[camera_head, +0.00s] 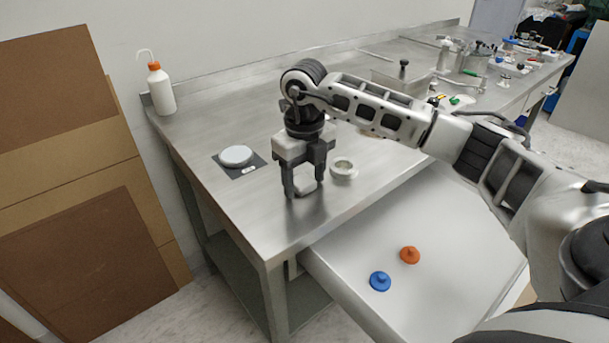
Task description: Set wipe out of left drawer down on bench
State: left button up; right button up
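My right gripper (305,187) reaches over from the right and points down at the steel bench (235,210), close to its surface near the front edge. Its two dark fingers stand apart. A small pale shape shows low between the fingertips; I cannot tell whether it is the wipe or a reflection on the steel. The left drawer (455,215) is pulled out below the bench. A blue knobbed piece (380,281) and an orange knobbed piece (410,255) lie in it. No wipe can be made out in the drawer. My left gripper is out of view.
A small metal ring-shaped part (343,169) stands just right of the gripper. A white disc (236,155) sits on a dark square plate to the left. A wash bottle (160,88) stands at the back left. Several vessels and tools crowd the far bench.

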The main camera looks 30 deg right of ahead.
aim_at(304, 181)
jog(key=shift+r, duration=0.7)
notch_tip(304, 181, up, 11)
dwell(0.4)
